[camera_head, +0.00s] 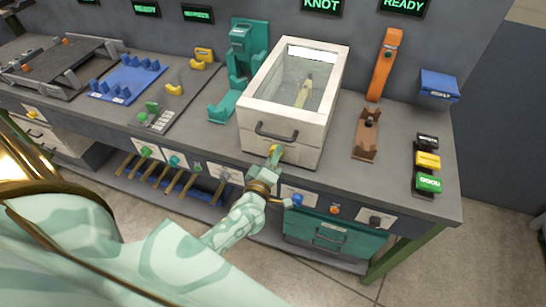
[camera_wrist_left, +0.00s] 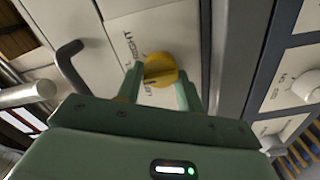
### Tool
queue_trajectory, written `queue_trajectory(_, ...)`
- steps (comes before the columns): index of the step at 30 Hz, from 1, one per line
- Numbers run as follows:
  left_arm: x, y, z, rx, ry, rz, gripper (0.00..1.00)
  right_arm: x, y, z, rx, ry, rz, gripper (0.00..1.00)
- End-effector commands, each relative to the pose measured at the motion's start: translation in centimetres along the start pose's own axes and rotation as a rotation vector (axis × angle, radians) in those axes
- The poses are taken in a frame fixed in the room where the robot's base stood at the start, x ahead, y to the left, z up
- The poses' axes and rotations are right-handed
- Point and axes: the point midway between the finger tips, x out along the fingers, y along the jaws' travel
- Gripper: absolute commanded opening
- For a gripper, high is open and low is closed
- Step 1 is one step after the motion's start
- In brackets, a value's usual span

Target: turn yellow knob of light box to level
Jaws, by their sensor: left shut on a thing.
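The light box (camera_head: 285,135) is a cream box with a glass top, standing at the middle of the bench, with a light-coloured turned piece (camera_head: 303,92) inside. Its yellow knob (camera_head: 274,150) is on the lower front face; it also shows in the left wrist view (camera_wrist_left: 160,71), on a panel with lettering. My left gripper (camera_head: 270,165) reaches the knob from the front, and in the left wrist view its fingers (camera_wrist_left: 160,88) stand on both sides of the knob, shut on it. The knob's exact pointer angle is hard to tell. My right gripper is not in view.
A dark handle (camera_head: 276,133) sits on the box front above the knob, close to my left gripper. A blue knob (camera_head: 297,200) and an orange button (camera_head: 334,210) are on the bench's front edge. Green (camera_head: 428,183) and yellow blocks stand at right.

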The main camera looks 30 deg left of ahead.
Motion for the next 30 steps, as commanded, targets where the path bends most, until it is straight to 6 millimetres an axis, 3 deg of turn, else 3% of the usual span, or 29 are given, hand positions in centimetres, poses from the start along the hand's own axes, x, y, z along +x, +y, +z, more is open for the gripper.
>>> queue_trajectory(1, -0.1, -0.2, 0.1, 0.001, -0.003, -0.004, 0.43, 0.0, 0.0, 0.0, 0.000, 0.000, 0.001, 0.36)
queue_trajectory(3, -0.1, -0.1, 0.1, 0.001, -0.002, -0.003, 0.59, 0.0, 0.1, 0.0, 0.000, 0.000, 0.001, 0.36)
queue_trajectory(14, -0.6, 0.0, 0.0, 0.001, -0.001, -0.001, 0.59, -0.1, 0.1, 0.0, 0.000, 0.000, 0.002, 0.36)
queue_trajectory(17, -2.1, -0.1, 0.0, 0.001, -0.002, -0.002, 0.59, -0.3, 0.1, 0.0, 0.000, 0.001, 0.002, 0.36)
queue_trajectory(30, -13.4, -0.2, 0.1, 0.001, -0.004, -0.005, 0.59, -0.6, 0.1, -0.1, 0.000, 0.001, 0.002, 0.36)
